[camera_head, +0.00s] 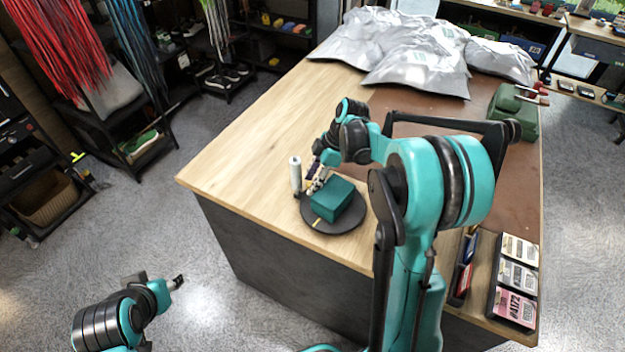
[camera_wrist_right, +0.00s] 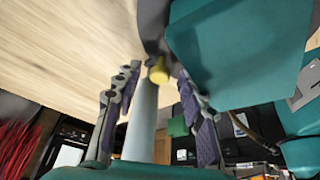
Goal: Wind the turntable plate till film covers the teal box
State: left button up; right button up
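The teal box (camera_head: 333,198) sits on the round dark turntable plate (camera_head: 352,222) near the table's left front edge. A white upright roll (camera_head: 295,172) stands beside the plate. My right gripper (camera_head: 316,180) is low beside the box and roll. In the right wrist view its purple-padded fingers (camera_wrist_right: 160,100) are apart, with a yellow knob (camera_wrist_right: 158,74) and the pale roll (camera_wrist_right: 141,125) showing between them; I see no grip on either. The teal box fills the upper right there (camera_wrist_right: 240,50). No film is discernible on the box. My left gripper (camera_head: 178,282) is off the table; its fingers are too small to judge.
A green case (camera_head: 514,110) stands at the right edge. A dark tray of cards (camera_head: 516,280) lies at the front right. Wooden tabletop left of the turntable (camera_head: 245,165) is clear.

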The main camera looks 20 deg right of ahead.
jog(key=shift+r, duration=0.1)
jog(key=v, duration=1.1)
jog(key=shift+d+r, duration=0.25)
jog(key=shift+r, duration=0.1)
jog(key=shift+s, duration=0.15)
